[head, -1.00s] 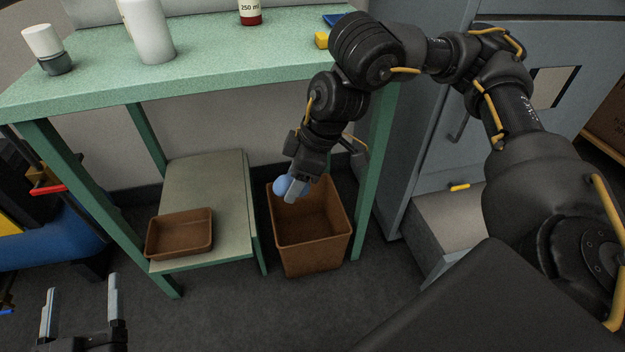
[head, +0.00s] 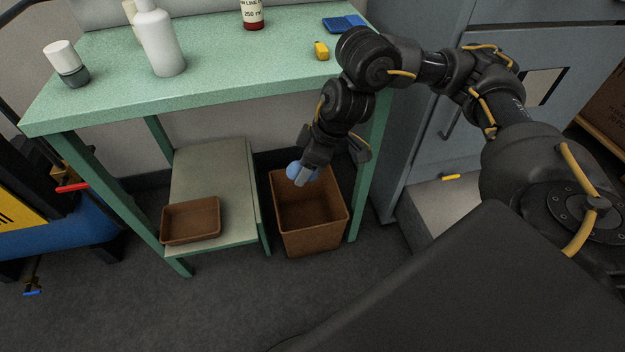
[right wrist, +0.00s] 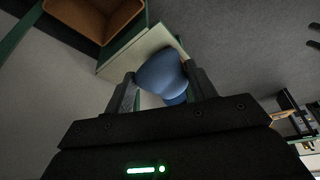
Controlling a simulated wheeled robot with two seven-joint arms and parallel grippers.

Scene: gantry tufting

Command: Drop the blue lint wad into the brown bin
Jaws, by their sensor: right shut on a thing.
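The blue lint wad (head: 293,170) is between the fingers of my right gripper (head: 302,176), which is shut on it. In the right wrist view the wad (right wrist: 163,76) sits between both fingers of the gripper (right wrist: 162,88). The brown bin (head: 312,236) stands on the floor under the green table. In the head view the wad overlaps the bin's back left rim; its exact height above the bin I cannot tell. A brown bin or tray also shows in the right wrist view (right wrist: 100,18). My left gripper is out of view.
A shallow brown tray (head: 191,220) sits on the low shelf (head: 215,180) left of the bin. The green table (head: 220,85) carries bottles, a yellow item (head: 321,50) and a blue tray (head: 344,23). A grey cabinet (head: 430,120) stands to the right.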

